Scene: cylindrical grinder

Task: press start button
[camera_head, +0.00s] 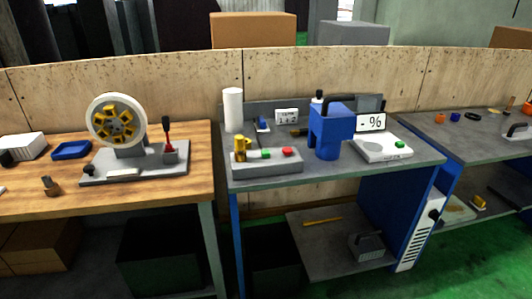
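A grey control box (262,166) sits at the front left of the middle grey bench. A green button (266,154) and a red button (287,152) are on its top, the green one left of the red. A yellow cylindrical part (240,149) stands at the box's left end. Another green button (400,144) is on a flat white device (378,150) further right. Button labels are too small to read, so I cannot tell which green one is start. Neither of my grippers is in view.
A blue machine (325,132) stands between the control box and the white device. A white cylinder (233,110) stands behind the box. A wheel machine (118,122) is on the wooden bench at left.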

